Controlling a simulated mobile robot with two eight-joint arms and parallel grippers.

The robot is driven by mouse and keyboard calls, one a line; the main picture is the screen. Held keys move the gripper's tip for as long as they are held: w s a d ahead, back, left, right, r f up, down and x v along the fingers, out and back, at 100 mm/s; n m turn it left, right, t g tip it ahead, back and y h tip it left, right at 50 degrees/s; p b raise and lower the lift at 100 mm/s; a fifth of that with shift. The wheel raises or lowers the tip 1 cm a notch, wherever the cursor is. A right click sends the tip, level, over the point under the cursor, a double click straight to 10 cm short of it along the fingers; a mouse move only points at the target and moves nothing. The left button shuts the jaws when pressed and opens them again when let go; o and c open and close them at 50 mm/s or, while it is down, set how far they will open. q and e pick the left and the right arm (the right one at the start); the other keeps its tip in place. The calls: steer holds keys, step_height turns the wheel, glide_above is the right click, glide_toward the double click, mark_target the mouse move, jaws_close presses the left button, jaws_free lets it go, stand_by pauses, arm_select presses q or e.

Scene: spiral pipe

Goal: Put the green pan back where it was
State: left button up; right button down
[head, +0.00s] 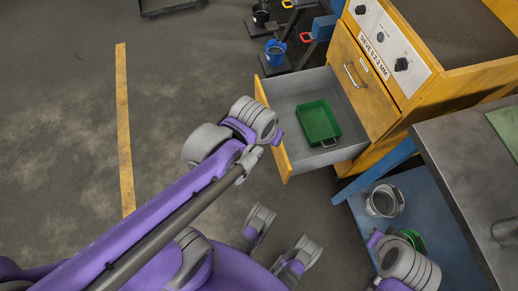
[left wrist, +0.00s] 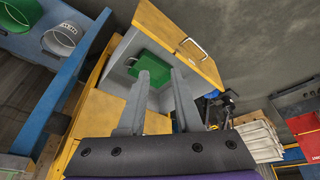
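The green pan (head: 319,122) is a rectangular tray with a small handle. It lies on the grey floor of the open drawer (head: 285,90), and also shows in the left wrist view (left wrist: 152,67). My left gripper (left wrist: 160,72) is open; its two grey fingers stand apart with nothing between them, and the pan appears beyond their tips. In the head view my left arm ends near the drawer's front panel, its fingers not clearly visible. My right arm (head: 408,265) is at the lower right over the blue shelf; its fingers are hidden.
A metal sieve (head: 383,200) and a green round sieve (left wrist: 15,12) sit on the blue shelf (head: 350,190) beside the yellow cabinet (head: 430,95). A grey table (head: 455,160) stands at right. A blue container (head: 276,50) is behind the drawer. The floor at left is clear.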

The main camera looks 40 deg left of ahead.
arm_select(q)
steer(key=shift+m+t, duration=0.3)
steer(key=shift+m, duration=0.5)
steer(key=s, duration=0.2)
steer(key=s+f, duration=0.1)
steer(key=s, duration=0.2)
steer(key=shift+s+f, duration=0.25)
steer(key=shift+s, duration=0.05)
